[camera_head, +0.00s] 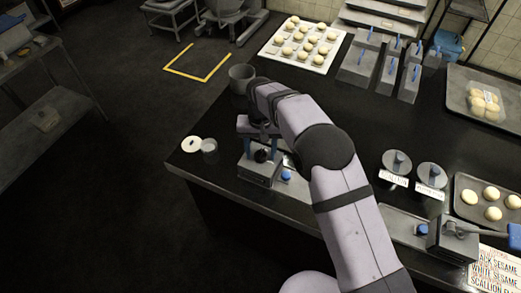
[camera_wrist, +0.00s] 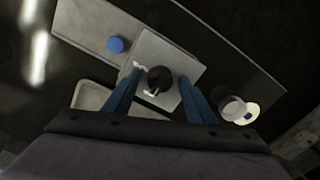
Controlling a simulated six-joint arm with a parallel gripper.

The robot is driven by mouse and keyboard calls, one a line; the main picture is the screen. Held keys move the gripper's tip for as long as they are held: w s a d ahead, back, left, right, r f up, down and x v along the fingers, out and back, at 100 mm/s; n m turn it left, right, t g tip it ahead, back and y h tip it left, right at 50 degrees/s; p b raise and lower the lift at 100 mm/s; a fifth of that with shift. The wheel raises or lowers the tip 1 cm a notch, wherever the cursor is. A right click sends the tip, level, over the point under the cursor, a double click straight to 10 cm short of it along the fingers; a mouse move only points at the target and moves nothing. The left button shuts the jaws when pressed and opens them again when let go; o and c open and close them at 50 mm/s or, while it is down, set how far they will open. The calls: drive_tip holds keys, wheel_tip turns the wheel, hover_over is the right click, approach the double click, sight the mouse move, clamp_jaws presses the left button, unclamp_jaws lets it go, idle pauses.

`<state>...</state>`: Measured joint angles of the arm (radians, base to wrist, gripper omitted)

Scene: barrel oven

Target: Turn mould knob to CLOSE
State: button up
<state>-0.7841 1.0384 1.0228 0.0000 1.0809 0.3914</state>
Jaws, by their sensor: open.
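The mould knob (camera_head: 262,156) is a dark round knob on top of a grey metal box (camera_head: 256,175) near the counter's left end. In the wrist view the knob (camera_wrist: 159,80) shows a small white mark on its near side, and a small white patch lies beside it at upper left. The lettering cannot be read. My gripper (camera_head: 262,147) points down over the box with its blue fingers apart. In the wrist view my gripper (camera_wrist: 159,88) has one finger on each side of the knob, with gaps visible. Whether the fingertips are at knob height is unclear.
A blue button (camera_head: 286,176) sits on the plate right of the box. A clear cup (camera_head: 209,151) and a white disc (camera_head: 191,144) stand left of it, near the counter edge. A grey pot (camera_head: 241,78) stands behind. Dough trays and moulds lie farther right.

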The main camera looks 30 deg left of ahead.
drive_tip(key=shift+c, duration=0.6)
drive_tip(key=c, duration=0.9)
drive_tip(key=shift+m, duration=0.4)
drive_tip(key=m+b, duration=0.1)
drive_tip(key=m, duration=0.7)
drive_tip(key=shift+r+b, duration=0.1)
drive_tip(key=shift+b, duration=0.2)
drive_tip(key=m, duration=0.4)
drive_tip(key=shift+w, duration=0.1)
drive_tip(key=m, duration=0.5)
drive_tip(key=shift+m, duration=0.3)
